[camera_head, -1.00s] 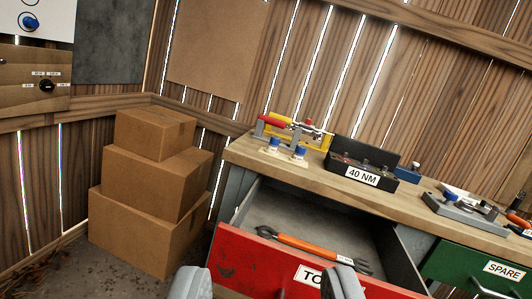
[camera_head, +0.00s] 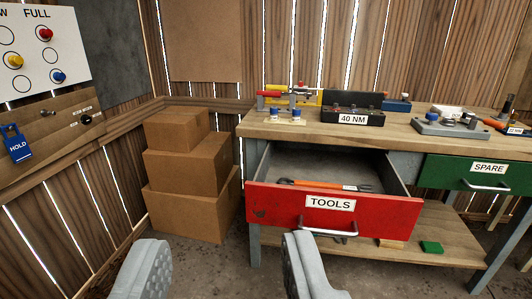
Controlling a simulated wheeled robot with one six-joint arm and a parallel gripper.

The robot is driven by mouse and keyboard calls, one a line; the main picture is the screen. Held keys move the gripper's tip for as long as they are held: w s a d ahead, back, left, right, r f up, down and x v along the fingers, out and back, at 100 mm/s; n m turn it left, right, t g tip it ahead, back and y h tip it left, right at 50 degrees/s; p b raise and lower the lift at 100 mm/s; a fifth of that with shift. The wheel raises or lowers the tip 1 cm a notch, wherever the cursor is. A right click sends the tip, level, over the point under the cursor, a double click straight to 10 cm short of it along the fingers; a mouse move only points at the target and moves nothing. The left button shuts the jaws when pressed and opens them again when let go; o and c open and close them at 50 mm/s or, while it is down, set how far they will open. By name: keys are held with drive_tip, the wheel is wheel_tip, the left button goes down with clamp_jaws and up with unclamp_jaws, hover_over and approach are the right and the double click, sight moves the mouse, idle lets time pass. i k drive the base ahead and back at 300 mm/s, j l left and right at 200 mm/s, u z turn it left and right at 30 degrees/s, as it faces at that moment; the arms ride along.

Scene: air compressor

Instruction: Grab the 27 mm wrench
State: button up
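An orange-handled wrench with a dark metal head (camera_head: 330,185) lies in the open red drawer (camera_head: 300,206) labelled TOOLS. The drawer's front wall hides part of it, and I cannot read a size on it. My gripper (camera_head: 222,270) shows as two grey, textured fingers at the bottom of the view. The fingers are wide apart with nothing between them. The gripper is in front of the workbench and to the lower left of the drawer, apart from the wrench.
The workbench top (camera_head: 405,135) carries a black box marked 40 NM (camera_head: 352,112) and other fixtures. A closed green drawer marked SPARE (camera_head: 475,172) is to the right. Stacked cardboard boxes (camera_head: 185,170) stand left of the bench. A panel marked FULL (camera_head: 40,50) is at upper left.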

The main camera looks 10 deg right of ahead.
sight(297, 183)
drive_tip(key=i+l+u, duration=0.3)
drive_tip(key=l, duration=0.85)
drive_tip(key=i+l+u, duration=0.2)
drive_tip(key=l+u, duration=0.15)
drive_tip(key=l, duration=0.9)
drive_tip(key=l+u, duration=0.3)
drive_tip(key=l, duration=0.9)
drive_tip(key=i, duration=0.05)
